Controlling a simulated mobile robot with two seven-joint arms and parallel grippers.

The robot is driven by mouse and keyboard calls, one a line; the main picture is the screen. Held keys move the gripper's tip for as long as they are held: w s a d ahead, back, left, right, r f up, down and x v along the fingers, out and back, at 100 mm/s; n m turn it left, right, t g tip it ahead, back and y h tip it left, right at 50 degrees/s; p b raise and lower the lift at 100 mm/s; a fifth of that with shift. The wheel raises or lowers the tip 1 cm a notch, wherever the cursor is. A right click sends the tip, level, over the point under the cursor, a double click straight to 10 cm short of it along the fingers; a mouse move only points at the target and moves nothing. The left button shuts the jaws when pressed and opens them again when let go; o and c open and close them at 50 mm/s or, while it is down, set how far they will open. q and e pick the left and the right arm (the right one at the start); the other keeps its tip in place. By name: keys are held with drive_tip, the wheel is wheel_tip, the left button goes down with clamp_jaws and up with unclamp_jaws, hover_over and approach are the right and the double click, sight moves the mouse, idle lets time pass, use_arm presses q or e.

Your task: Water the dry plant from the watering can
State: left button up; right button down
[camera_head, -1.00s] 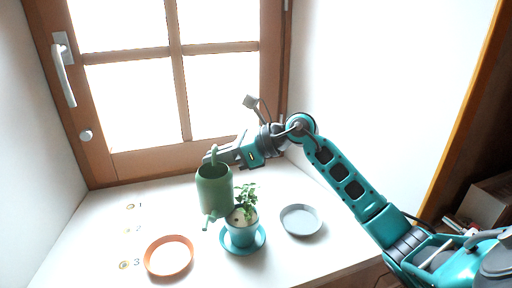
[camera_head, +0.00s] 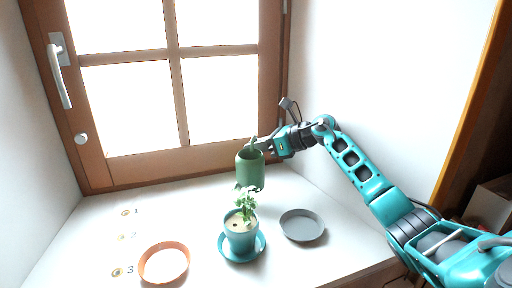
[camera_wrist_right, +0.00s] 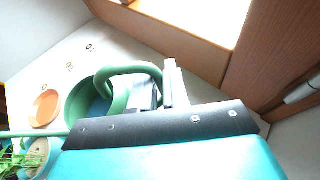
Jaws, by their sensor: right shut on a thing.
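The green watering can (camera_head: 250,170) is held up behind the potted plant in the head view. My right gripper (camera_head: 263,144) is shut on its handle; the wrist view shows the looped green handle (camera_wrist_right: 128,70) at the fingers. The can looks roughly upright. Its spout is mostly hidden behind the plant in the head view. The plant (camera_head: 246,203) has pale green leaves and stands in a teal pot (camera_head: 241,238) on a teal saucer (camera_head: 258,250). Pale soil shows in the pot. My left gripper is not in view.
An orange saucer (camera_head: 164,263) lies left of the plant and an empty grey saucer (camera_head: 302,226) lies to its right. Marks numbered 1, 2 and 3 run down the left of the white sill (camera_head: 85,235). The wooden window (camera_head: 130,168) stands behind.

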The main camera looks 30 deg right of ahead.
drive_tip(key=shift+r, duration=0.2)
drive_tip(key=shift+s+a+r+n+t+h+b, duration=0.1)
drive_tip(key=shift+r+n+t+h+b, duration=0.1)
drive_tip(key=shift+r+n+t, duration=0.35)
drive_tip(key=shift+r+n+t+h+b, duration=0.2)
drive_tip(key=shift+r+n, duration=0.15)
drive_tip(key=shift+r, duration=0.45)
drive_tip(key=shift+s+r, duration=0.1)
drive_tip(key=shift+r, duration=0.2)
drive_tip(key=shift+s+a+r+n+t+b, duration=0.15)
drive_tip(key=shift+r+n+t+b, duration=0.15)
drive_tip(key=shift+n+b, duration=0.15)
drive_tip(key=shift+s+a+r+n+b, duration=0.15)
drive_tip(key=shift+a+r+n+b, duration=0.1)
drive_tip(key=shift+r+b, duration=0.15)
drive_tip(key=shift+d, duration=0.1)
drive_tip(key=f+m, duration=0.1)
drive_tip(key=f+m+g+p, duration=0.1)
drive_tip(key=f, duration=0.1)
drive_tip(key=w+d+f+m+g+p, duration=0.1)
drive_tip(key=f, duration=0.1)
drive_tip(key=shift+y, duration=0.4)
drive_tip(key=shift+a, duration=0.1)
